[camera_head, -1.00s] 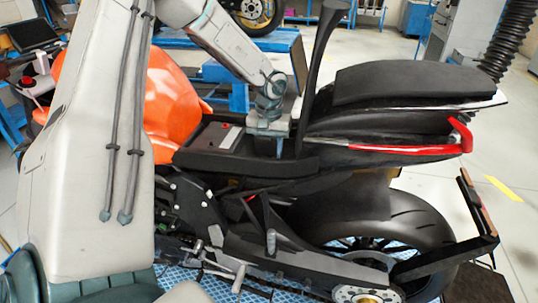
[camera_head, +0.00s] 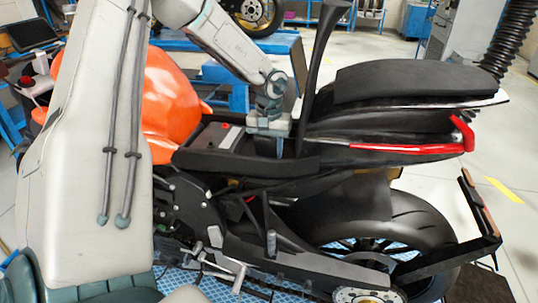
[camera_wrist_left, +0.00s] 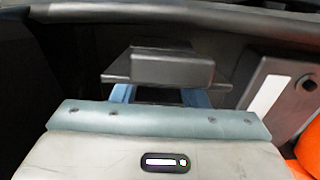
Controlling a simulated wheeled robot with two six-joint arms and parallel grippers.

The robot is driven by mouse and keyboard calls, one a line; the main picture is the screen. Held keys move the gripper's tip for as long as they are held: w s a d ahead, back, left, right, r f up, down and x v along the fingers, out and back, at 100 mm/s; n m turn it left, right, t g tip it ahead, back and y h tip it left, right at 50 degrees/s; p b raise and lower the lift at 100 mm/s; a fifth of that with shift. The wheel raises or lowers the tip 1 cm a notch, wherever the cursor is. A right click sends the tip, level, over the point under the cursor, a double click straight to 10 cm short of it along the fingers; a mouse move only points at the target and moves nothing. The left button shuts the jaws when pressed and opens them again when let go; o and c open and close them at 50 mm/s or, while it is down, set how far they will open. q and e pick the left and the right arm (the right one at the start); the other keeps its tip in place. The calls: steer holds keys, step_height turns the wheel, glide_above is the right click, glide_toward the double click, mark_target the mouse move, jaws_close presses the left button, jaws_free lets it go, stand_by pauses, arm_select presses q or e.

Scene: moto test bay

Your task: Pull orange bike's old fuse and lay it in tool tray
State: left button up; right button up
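The orange bike shows its orange tank (camera_head: 172,105) in the head view, with the seat (camera_head: 415,82) raised behind it. My left gripper (camera_head: 280,147) points down into the open bay under the seat, beside a dark battery-like box with a white label (camera_head: 231,137). In the left wrist view its two blue fingers (camera_wrist_left: 159,97) stand apart. A dark grey block (camera_wrist_left: 172,68) with a flat flange lies at the fingers' far side; contact cannot be told. The old fuse cannot be made out, and I cannot identify the tool tray. My right gripper is out of view.
A thin dark upright part (camera_head: 320,70) rises close to the right of my left gripper. The bay's dark rim (camera_wrist_left: 200,18) crosses the wrist view. A blue workbench (camera_head: 285,50) stands behind the bike. Open floor (camera_head: 510,130) lies to the right.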

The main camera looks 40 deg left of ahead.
arm_select(q)
steer(key=shift+b, duration=0.45)
jaws_close()
stand_by(0.3)
steer(key=shift+r, duration=0.2)
steer(key=shift+r+p, duration=1.4)
steer(key=shift+r, duration=1.4)
